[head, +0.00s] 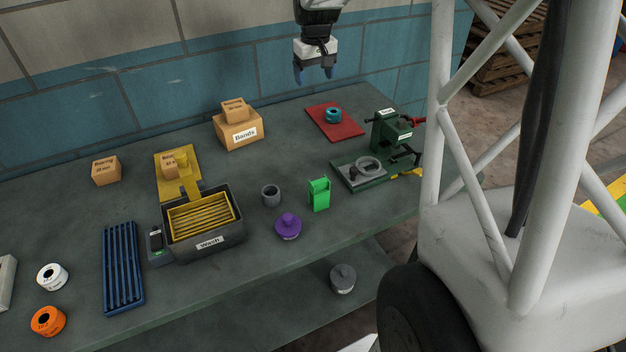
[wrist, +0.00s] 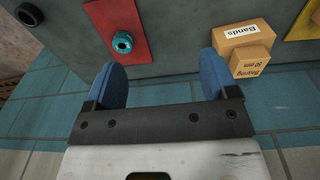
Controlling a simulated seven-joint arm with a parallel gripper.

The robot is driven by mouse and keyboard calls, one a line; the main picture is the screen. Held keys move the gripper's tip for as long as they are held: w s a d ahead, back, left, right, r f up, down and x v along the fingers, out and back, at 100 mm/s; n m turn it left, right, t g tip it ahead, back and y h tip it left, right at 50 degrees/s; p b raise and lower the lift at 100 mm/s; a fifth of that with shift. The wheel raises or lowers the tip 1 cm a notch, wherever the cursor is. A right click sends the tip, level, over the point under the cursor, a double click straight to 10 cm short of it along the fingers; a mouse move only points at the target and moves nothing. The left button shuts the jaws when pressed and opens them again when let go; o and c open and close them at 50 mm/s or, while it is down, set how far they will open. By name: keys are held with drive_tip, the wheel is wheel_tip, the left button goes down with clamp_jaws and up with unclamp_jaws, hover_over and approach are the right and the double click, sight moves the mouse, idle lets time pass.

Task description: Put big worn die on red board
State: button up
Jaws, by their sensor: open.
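The red board (head: 335,123) lies flat at the back right of the bench, and it shows at upper left in the wrist view (wrist: 104,16). A teal ring-shaped piece (head: 333,115) sits on it, also seen in the wrist view (wrist: 122,42). No piece is legibly marked as the big worn die. A grey hollow cylinder (head: 271,195) stands upright mid-bench, and a pale ring (head: 369,165) lies on the green press base. My gripper (head: 314,75) is open and empty, high above the back of the bench; its blue fingers (wrist: 162,75) are spread.
The green press (head: 388,130) stands right of the board. Cardboard boxes (head: 238,134), a wash tub (head: 205,238), a green holder (head: 319,194) and a purple knobbed piece (head: 288,227) occupy the bench. A grey knobbed piece (head: 342,278) is on the lower shelf. Bare bench lies between boxes and board.

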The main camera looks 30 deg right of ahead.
drive_tip(key=s+a+r+t, duration=0.1)
drive_tip(key=s+a+r, duration=0.1)
drive_tip(key=s+a, duration=0.55)
drive_tip(key=s+a+r, duration=0.3)
drive_tip(key=s+a, duration=0.2)
drive_tip(key=s, duration=0.6)
drive_tip(key=s+a+f, duration=0.1)
drive_tip(key=s+a, duration=0.2)
drive_tip(key=s, duration=0.6)
drive_tip(key=s+a+f, duration=0.2)
drive_tip(key=s+a, duration=0.1)
drive_tip(key=s, duration=0.6)
drive_tip(key=shift+f+t, duration=0.25)
drive_tip(key=shift+t, duration=0.15)
